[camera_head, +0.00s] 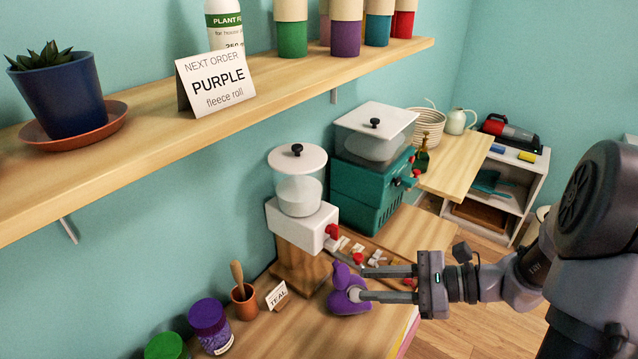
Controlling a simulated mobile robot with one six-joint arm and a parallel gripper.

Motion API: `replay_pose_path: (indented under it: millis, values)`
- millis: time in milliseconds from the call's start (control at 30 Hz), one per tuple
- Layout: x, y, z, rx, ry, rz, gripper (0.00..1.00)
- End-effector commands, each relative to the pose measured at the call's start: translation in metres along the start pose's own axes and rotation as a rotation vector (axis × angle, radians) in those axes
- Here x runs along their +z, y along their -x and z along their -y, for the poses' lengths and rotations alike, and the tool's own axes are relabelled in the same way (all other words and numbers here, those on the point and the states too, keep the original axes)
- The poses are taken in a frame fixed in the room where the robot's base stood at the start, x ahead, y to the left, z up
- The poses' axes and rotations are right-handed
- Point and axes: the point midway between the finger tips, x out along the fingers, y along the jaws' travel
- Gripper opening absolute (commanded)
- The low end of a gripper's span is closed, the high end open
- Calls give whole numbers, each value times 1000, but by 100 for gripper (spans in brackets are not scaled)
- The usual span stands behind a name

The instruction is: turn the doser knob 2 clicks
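A white doser (292,226) with a clear lidded hopper stands on a wooden block on the bench. A red knob (332,231) is on its right side. My gripper (361,284) is below and to the right of this knob, apart from it. Its two fingers are spread and point left. A purple object (343,300) with a pale round spot is at the fingertips. I cannot tell whether the fingers grip it or are only beside it. A teal machine (366,188) with a hopper and red knobs stands behind the doser.
A shelf (150,138) with a plant pot (62,100), a "PURPLE" order card (217,80) and bottles hangs above. Small parts lie behind my gripper.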

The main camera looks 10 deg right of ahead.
Motion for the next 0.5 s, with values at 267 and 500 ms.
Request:
replay_pose_path:
  millis: [267,500]
  values:
    - [-61,71,62,-427,-297,243,30]
    - [-56,25,82,-426,-299,248,30]
